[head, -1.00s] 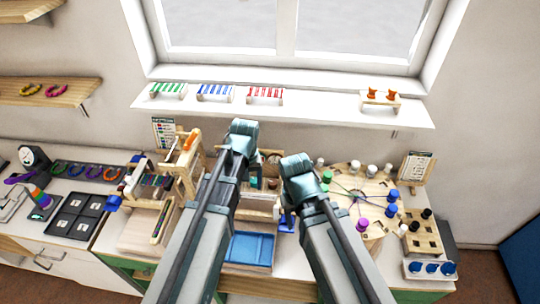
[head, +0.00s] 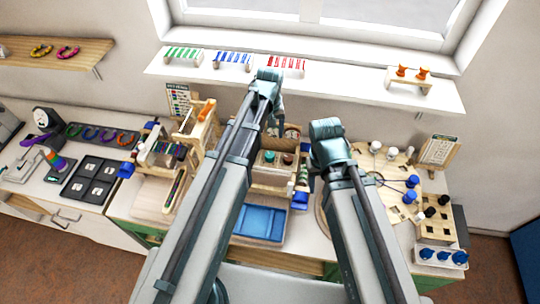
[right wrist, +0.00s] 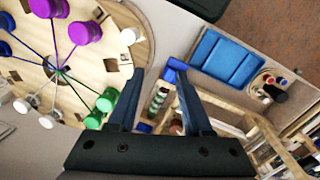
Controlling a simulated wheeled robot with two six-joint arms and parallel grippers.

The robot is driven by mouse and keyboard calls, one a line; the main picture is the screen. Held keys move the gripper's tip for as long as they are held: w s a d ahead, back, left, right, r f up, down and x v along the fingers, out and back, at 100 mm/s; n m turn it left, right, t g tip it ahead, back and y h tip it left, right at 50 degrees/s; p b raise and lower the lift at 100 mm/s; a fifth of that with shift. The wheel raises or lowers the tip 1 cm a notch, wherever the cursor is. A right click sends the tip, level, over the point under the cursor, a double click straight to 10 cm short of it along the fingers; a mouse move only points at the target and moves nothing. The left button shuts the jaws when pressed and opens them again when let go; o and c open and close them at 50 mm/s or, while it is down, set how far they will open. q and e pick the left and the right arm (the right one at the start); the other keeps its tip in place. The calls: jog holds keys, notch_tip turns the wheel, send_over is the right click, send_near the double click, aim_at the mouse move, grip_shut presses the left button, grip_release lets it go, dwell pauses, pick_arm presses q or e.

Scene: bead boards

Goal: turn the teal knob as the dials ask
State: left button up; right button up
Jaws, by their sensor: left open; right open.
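The teal knob (head: 287,159) sits on a wooden box in the middle of the bench in the head view, beside a brown knob (head: 269,156). A dial (head: 292,132) shows partly behind them, too small to read. My left gripper (head: 277,118) is open, above and behind the box, partly hidden by its own arm. My right gripper (right wrist: 160,75) is open and empty in the right wrist view, with its two fingers apart. In the head view its fingers are hidden behind its arm, to the right of the box. The teal knob is not clear in the right wrist view.
A blue tray (head: 259,222) lies in front of the box. A round wooden board (right wrist: 120,25) with coloured spools and rods is close to my right gripper. A stack of green and white pieces (right wrist: 157,101) stands near its fingers. Wooden racks (head: 195,130) stand left.

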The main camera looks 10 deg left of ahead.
aim_at(270, 155)
pick_arm(q)
notch_tip(270, 155, down, 11)
jog(key=b, duration=1)
jog(key=shift+f, duration=0.15)
jog(key=shift+c, duration=0.2)
grip_shut()
